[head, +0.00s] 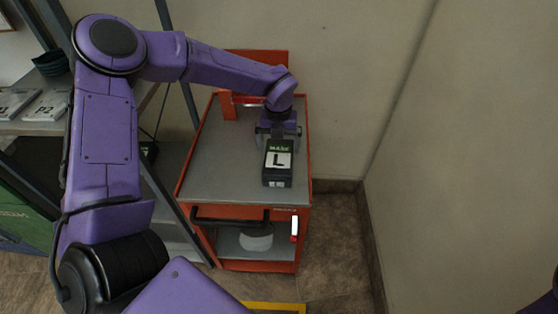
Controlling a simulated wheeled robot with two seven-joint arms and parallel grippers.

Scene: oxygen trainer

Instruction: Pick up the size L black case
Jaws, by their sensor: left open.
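My left arm comes in from the left and reaches over the cart. My left gripper (277,141) is at the far side of the case, just behind it. It is open, and its fingers are partly hidden, so I cannot tell whether they touch the case. My right gripper is not in view.
The cart has a black handle (228,218) and a lower shelf holding a pale round object (256,238). A shelf (40,127) with labelled boxes stands at left. Walls close in behind and right. The left part of the cart top is clear.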

